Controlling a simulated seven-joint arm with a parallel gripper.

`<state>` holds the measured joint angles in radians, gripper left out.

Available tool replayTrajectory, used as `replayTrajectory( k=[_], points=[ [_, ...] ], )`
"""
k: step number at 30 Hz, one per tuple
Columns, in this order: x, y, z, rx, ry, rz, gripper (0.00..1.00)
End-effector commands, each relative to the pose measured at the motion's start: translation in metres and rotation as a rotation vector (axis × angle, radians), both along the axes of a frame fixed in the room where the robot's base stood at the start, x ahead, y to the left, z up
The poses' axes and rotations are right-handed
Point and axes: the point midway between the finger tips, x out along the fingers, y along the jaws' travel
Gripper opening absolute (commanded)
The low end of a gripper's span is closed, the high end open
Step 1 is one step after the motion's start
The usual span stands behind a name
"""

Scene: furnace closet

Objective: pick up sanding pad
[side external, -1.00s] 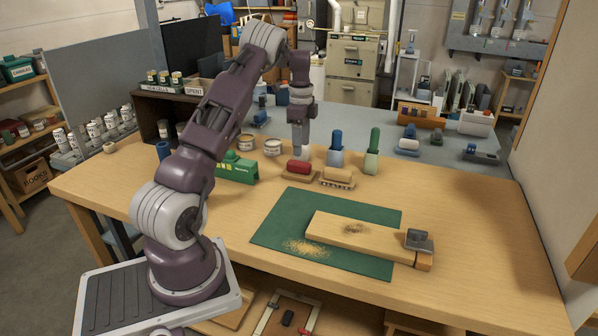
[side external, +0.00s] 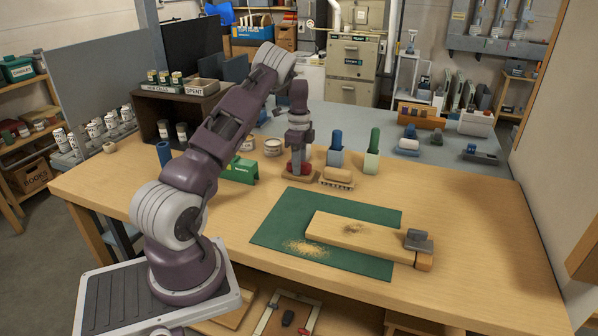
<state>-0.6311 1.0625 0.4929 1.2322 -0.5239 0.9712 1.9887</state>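A red-topped block (side external: 307,168), which looks like the sanding pad, sits on a flat brown wooden base (side external: 290,179) behind the green mat. My gripper (side external: 298,170) points straight down at the red block, with its fingertips at the block's height. The gripper covers the middle of the block. From this view I cannot tell whether the fingers are apart around it or closed on it. The block appears to rest on its base, not lifted.
A tan-topped brush (side external: 337,175) lies close to the right. Blue (side external: 335,150) and green (side external: 373,152) bottles stand behind it.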

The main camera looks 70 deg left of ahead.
Motion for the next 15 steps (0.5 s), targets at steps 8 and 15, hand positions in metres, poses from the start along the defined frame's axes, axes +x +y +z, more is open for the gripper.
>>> replayTrajectory(
  k=[8, 15],
  points=[
    [0.000, 0.000, 0.001, 0.001, -0.001, 0.000, 0.00],
    [0.001, 0.001, 0.046, 0.004, -0.006, 0.001, 0.00]
  ],
)
